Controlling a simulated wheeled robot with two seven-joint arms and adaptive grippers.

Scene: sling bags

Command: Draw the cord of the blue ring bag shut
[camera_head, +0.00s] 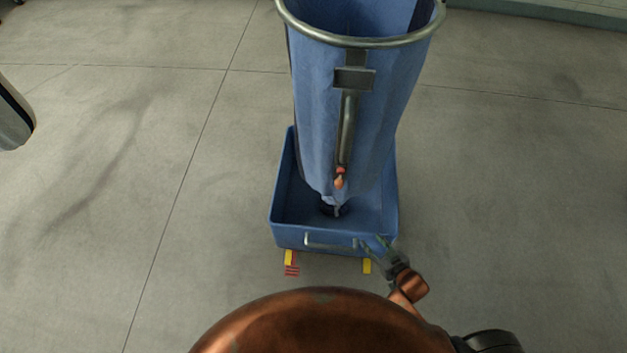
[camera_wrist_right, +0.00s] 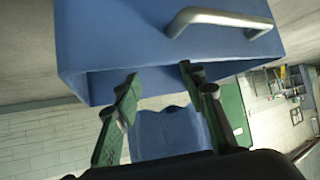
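The blue ring bag (camera_head: 385,110) hangs from a round metal ring (camera_head: 365,41), its mouth wide at the top. Its narrow lower end gathers at a dark piece (camera_head: 333,210) inside a blue tray. A small orange piece (camera_head: 339,178) shows at the lower end of the metal post in front of the bag; I cannot tell whether it belongs to the cord. My right gripper (camera_head: 371,243) is at the tray's front right corner. In the right wrist view its green fingers (camera_wrist_right: 160,78) are apart and empty. Part of the bag (camera_wrist_right: 165,132) shows beyond them. My left gripper is out of view.
The blue tray (camera_head: 283,232) has a metal handle (camera_head: 330,242) on its front wall, close to my right gripper. The handle also shows in the right wrist view (camera_wrist_right: 218,18). Yellow pieces (camera_head: 290,257) show below the tray.

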